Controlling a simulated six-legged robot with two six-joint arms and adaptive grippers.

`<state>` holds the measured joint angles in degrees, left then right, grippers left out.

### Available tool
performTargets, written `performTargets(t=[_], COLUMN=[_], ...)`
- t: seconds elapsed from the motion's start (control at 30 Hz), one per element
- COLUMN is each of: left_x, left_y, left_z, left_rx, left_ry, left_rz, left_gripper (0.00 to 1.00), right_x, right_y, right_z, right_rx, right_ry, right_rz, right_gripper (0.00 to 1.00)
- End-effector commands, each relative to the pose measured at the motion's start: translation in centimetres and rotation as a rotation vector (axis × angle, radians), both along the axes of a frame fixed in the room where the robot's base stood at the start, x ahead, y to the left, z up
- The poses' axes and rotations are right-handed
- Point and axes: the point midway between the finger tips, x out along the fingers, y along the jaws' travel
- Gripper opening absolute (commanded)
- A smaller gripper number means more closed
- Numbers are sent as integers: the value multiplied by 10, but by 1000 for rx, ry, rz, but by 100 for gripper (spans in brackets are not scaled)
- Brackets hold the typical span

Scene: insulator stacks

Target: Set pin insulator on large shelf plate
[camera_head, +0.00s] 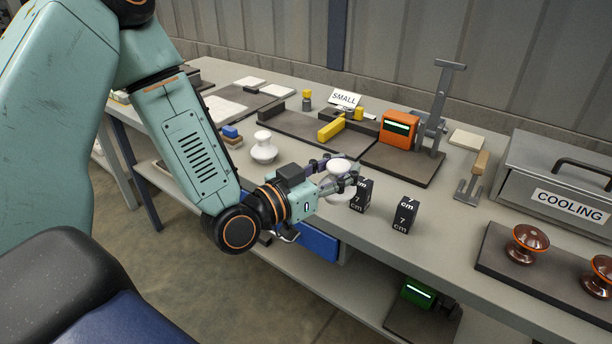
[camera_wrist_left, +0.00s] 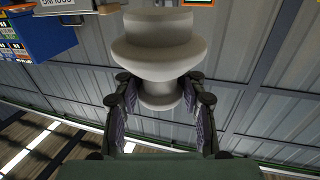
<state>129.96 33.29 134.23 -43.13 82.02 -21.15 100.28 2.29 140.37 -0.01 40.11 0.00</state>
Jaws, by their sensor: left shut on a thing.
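My left gripper (camera_head: 335,178) is shut on a white pin insulator (camera_head: 338,166), holding it above the front of the bench. In the left wrist view the insulator (camera_wrist_left: 160,45) shows its broad skirt and narrower neck, with the left gripper's fingers (camera_wrist_left: 160,98) on either side of the neck. A second white insulator (camera_head: 264,150) stands on the bench left of the gripper. A dark plate (camera_head: 400,318) with a green device lies on the lower shelf; I cannot tell whether it is the large shelf plate. My right gripper is not in view.
Two black 7 cm blocks (camera_head: 405,214) stand close right of the gripper. Behind are an orange device (camera_head: 398,130), a grey stand (camera_head: 438,110) and a SMALL sign (camera_head: 344,98). A COOLING box (camera_head: 560,180) and brown insulators (camera_head: 526,244) are at right. The bench's front edge is below.

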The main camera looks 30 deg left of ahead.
Motion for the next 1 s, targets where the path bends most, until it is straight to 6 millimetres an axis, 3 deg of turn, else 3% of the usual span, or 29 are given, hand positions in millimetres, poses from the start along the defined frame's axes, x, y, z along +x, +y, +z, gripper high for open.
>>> performTargets(t=[0.1, 0.27, 0.4, 0.47, 0.9, 1.0], left_x=[39, 77, 94, 96, 97, 97], left_y=[34, 84, 122, 132, 138, 138], left_z=[27, 48, 43, 37, 28, 17], left_rx=[0, -2, -1, 0, -2, 1], left_ry=[-12, -7, 0, 3, 0, 1], left_rz=[126, 306, 440, 477, 504, 503], left_gripper=[0, 0, 0, 0, 0, 0], right_x=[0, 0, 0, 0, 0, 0], right_y=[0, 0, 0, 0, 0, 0], right_z=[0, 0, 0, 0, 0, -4], right_rx=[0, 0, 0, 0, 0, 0], right_ry=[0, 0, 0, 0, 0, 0], right_rz=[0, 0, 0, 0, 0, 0], right_gripper=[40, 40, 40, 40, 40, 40])
